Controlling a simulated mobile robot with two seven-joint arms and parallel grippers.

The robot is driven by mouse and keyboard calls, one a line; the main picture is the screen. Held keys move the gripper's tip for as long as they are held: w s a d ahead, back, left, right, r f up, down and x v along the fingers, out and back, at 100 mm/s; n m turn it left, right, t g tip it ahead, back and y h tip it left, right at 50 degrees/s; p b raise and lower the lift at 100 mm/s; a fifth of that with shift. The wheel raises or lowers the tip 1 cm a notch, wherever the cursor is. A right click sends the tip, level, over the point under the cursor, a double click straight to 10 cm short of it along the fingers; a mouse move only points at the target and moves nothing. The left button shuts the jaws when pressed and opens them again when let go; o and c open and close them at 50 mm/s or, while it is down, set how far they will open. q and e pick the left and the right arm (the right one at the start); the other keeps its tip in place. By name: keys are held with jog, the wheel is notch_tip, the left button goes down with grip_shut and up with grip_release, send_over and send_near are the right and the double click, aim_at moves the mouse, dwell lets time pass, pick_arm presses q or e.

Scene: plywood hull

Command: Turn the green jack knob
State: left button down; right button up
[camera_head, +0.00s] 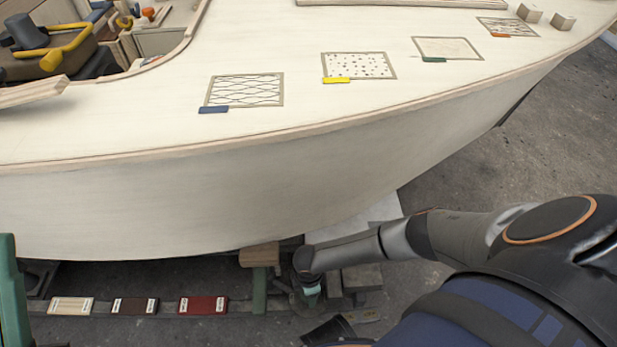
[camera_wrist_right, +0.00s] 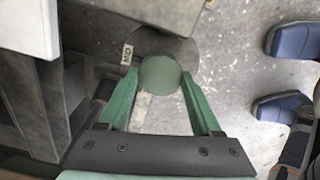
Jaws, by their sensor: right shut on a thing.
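The green jack knob (camera_wrist_right: 160,77) shows in the right wrist view as a round green top, seen from above. My right gripper (camera_wrist_right: 159,72) has one green finger on each side of it and is shut on it. In the head view my right arm reaches down beside the hull, with the right gripper (camera_head: 308,287) low by the supports under it. The knob cannot be made out clearly there.
The pale plywood hull (camera_head: 240,205) overhangs the work area. A low rail carries several sample blocks, one of them red (camera_head: 203,305). A green post (camera_head: 259,290) with a wooden pad stands left of my gripper. Grey floor (camera_head: 550,150) is clear at right.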

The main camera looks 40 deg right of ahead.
jog(key=c, duration=0.5)
pick_arm(q)
jog(key=shift+r, duration=0.25)
pick_arm(e)
jog(key=shift+m, duration=0.3)
jog(key=shift+s+m+p, duration=0.1)
jog(key=shift+m+p, duration=0.65)
jog(key=shift+m, duration=0.25)
jog(key=m+p, duration=0.1)
jog(key=m, duration=0.2)
jog(key=shift+m, duration=0.4)
jog(key=m+p, duration=0.2)
jog(key=m, duration=0.4)
pick_arm(q)
jog(key=shift+m, duration=0.4)
jog(key=r, duration=0.3)
jog(key=r+p, duration=0.1)
jog(key=r, duration=0.1)
jog(key=shift+s+a+r, duration=0.1)
jog(key=shift+a, duration=0.15)
pick_arm(e)
jog(key=m, duration=0.5)
jog(key=shift+d, duration=0.1)
jog(key=shift+m, duration=0.4)
